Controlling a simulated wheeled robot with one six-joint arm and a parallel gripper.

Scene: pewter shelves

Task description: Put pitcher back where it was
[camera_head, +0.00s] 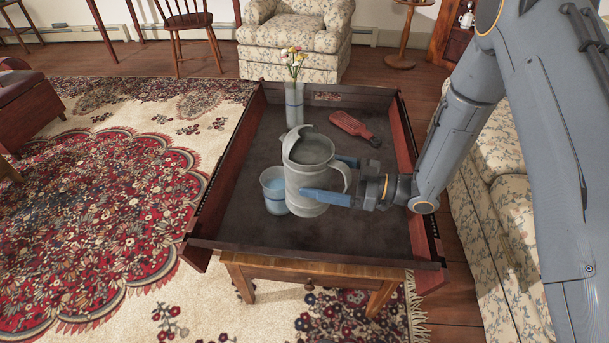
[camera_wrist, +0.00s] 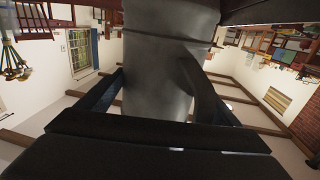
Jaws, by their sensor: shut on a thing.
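The grey metal pitcher (camera_head: 306,172) is upright in the head view, over the dark floor of a tray-like table top (camera_head: 250,226). My gripper (camera_head: 335,180) reaches in from the right with its blue fingers on either side of the pitcher, shut on it. The handle is on the right, between the fingers. I cannot tell whether the pitcher's base touches the surface or is just above it. In the wrist view the pitcher's body (camera_wrist: 165,60) fills the upper middle, between the dark fingers, with its handle at its right.
A glass cup (camera_head: 273,190) stands close at the pitcher's left, partly hidden by it. A vase with flowers (camera_head: 294,103) stands behind, and a red brush-like object (camera_head: 352,126) lies at the back right. Raised walls edge the top. The front right floor of the tray is clear.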

